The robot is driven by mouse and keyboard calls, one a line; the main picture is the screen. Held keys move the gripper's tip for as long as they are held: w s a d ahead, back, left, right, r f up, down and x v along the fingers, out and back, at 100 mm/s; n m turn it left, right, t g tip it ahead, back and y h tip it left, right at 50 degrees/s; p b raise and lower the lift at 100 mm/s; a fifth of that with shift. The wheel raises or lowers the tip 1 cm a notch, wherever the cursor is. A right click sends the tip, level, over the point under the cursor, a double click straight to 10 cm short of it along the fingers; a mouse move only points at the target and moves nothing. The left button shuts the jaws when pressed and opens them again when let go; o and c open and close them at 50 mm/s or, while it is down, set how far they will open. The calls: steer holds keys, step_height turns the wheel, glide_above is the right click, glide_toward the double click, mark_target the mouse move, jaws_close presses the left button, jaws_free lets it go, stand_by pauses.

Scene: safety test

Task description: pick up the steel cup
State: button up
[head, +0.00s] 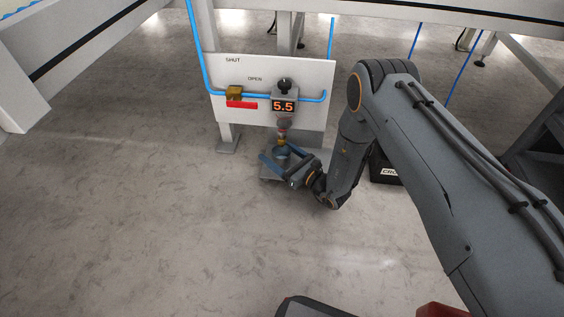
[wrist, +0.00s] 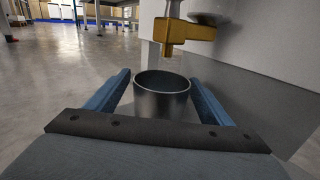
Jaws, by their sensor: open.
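The steel cup (wrist: 162,97) stands upright in the wrist view, dark grey with an open top. It also shows small in the head view (head: 282,153), partly hidden by my gripper. My gripper (wrist: 160,82) is open, with one blue finger on each side of the cup. Small gaps seem to show between the fingers and the cup; whether either finger touches it I cannot tell. In the head view my gripper (head: 279,158) is low in front of the white panel.
A yellow-brown fitting (wrist: 183,34) hangs just above the cup. The white panel (head: 240,72) carries a blue pipe, a red lever (head: 241,104) and a display (head: 284,106) reading 5.5. The floor at left is clear.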

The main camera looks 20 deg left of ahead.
steer(key=shift+b+x, duration=0.5)
steer(key=shift+x, duration=0.65)
steer(key=c, duration=1.3)
steer(key=shift+o, duration=0.2)
steer(key=shift+r, duration=0.2)
